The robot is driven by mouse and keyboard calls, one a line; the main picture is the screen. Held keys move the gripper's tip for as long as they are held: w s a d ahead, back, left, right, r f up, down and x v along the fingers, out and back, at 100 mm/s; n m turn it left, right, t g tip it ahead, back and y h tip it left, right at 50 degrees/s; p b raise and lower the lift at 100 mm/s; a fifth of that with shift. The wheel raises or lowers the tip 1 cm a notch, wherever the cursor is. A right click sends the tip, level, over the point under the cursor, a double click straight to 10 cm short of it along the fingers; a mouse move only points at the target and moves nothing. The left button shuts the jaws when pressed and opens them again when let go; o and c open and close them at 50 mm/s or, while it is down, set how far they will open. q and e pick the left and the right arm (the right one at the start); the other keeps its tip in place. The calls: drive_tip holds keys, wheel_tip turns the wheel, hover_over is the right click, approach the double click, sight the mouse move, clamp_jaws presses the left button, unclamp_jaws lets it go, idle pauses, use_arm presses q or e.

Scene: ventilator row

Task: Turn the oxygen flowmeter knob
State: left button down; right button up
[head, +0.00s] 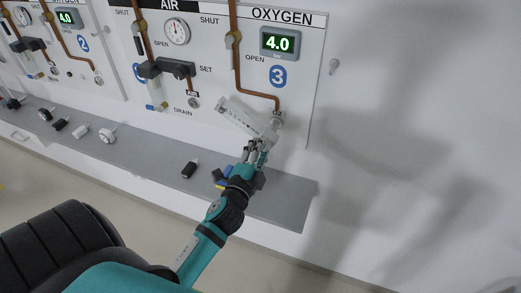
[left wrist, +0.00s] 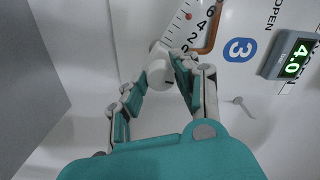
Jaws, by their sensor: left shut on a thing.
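The oxygen flowmeter (head: 240,117) is a pale, slanting scale tube on the wall panel below the OXYGEN display. In the left wrist view its scale (left wrist: 183,28) shows the numbers 0 to 6 and a small red ball. Its white round knob (left wrist: 158,68) sits at the tube's lower end, with a dark mark on its side. My left gripper (head: 262,143) reaches the knob from below in the head view. In the left wrist view its fingers (left wrist: 160,82) are shut on the knob, one on each side. My right gripper is not in view.
The OXYGEN panel 3 (head: 307,75) has a 4.0 display (head: 280,43) and a copper pipe (head: 262,95). A small peg (head: 333,66) sticks out of the bare wall at right.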

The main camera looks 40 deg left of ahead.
use_arm(q)
drive_tip(key=c, duration=1)
unclamp_jaws()
drive_tip(key=v, duration=1.2)
